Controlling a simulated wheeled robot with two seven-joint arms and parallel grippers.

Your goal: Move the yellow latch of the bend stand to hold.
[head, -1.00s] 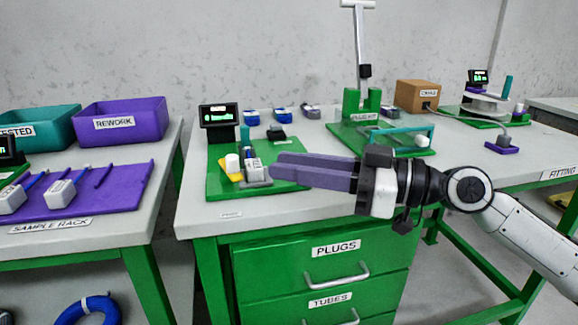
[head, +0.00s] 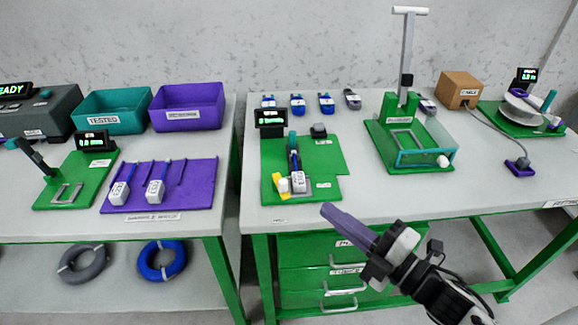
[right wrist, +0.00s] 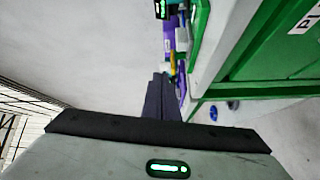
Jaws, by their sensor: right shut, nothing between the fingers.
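The yellow latch (head: 279,187) is a small yellow piece near the front left of a green base (head: 328,187) on the middle table. A white knob (head: 284,186) stands against it. A white block (head: 298,184) on a dark strip sits just right of it. The exact setting of the latch is too small to tell. My right gripper (head: 328,210) has long purple fingers, shut and empty, in front of the table, right of and nearer than the latch. Its fingers also show in the right wrist view (right wrist: 160,98). My left gripper is out of view.
A display (head: 270,121) stands at the back of the green base. A tall stand with a teal bar (head: 428,157) is to the right. A purple rack (head: 185,197) lies on the left table.

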